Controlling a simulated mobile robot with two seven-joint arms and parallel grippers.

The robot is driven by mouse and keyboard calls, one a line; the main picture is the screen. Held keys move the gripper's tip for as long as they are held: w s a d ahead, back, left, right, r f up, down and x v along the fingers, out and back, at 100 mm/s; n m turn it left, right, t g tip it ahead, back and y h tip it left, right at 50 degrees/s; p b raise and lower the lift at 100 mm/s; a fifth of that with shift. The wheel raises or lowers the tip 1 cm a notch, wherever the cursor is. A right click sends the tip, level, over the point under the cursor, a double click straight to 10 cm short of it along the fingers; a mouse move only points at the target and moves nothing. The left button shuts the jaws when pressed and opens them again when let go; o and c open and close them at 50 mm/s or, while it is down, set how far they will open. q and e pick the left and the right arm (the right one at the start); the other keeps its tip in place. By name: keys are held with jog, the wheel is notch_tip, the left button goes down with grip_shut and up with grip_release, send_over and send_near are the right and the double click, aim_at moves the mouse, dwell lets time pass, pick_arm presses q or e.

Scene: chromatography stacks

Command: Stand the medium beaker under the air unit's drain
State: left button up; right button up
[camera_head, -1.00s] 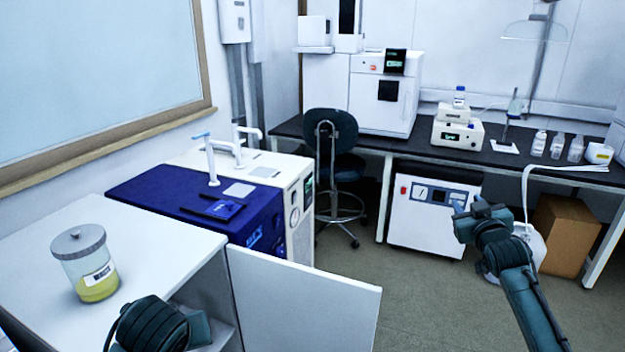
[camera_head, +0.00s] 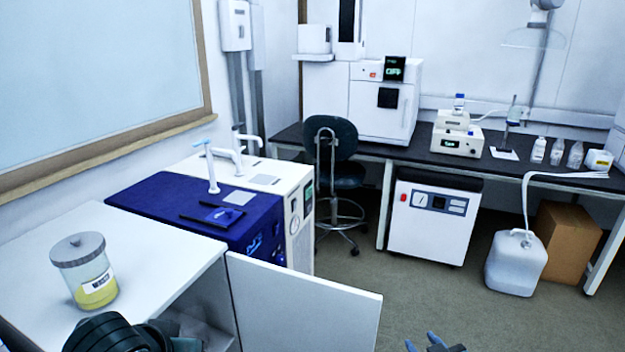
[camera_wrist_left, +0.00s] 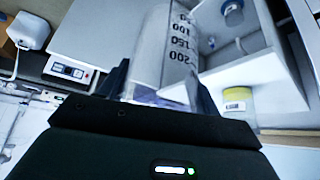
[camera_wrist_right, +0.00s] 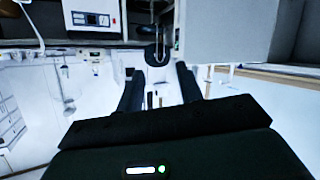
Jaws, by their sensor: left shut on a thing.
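A clear beaker (camera_wrist_left: 160,60) with dark marks from 100 to 200 is held between the fingers of my left gripper (camera_wrist_left: 160,88) in the left wrist view. In the head view only my dark left wrist shows at the lower left, and the beaker is hidden. A white unit with gauges and a red switch (camera_head: 432,222), which may be the air unit, stands on the floor under the black bench. I cannot make out a drain on it. My right gripper (camera_wrist_right: 158,88) is open and empty; in the head view its tips show at the bottom edge.
A white cabinet (camera_head: 160,225) with its door (camera_head: 300,305) swung open stands at the left, with a lidded waste jar (camera_head: 85,272) on top. Blue and white units (camera_head: 220,205) stand behind it. A chair (camera_head: 335,165), jerrycan (camera_head: 516,262) and carton (camera_head: 568,243) are by the bench.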

jog(key=s+a+f+g, duration=0.1)
jog(key=s+a+f, duration=0.1)
jog(key=s, duration=0.5)
jog(key=s+a+f+g+y, duration=0.1)
jog(key=s+a, duration=0.2)
jog(key=s, duration=0.4)
jog(key=s+a+f+m+g+y, duration=0.1)
jog(key=s+a+f, duration=0.1)
jog(key=s, duration=0.5)
jog(key=shift+s+a+f, duration=0.35)
jog(key=shift+a, duration=0.45)
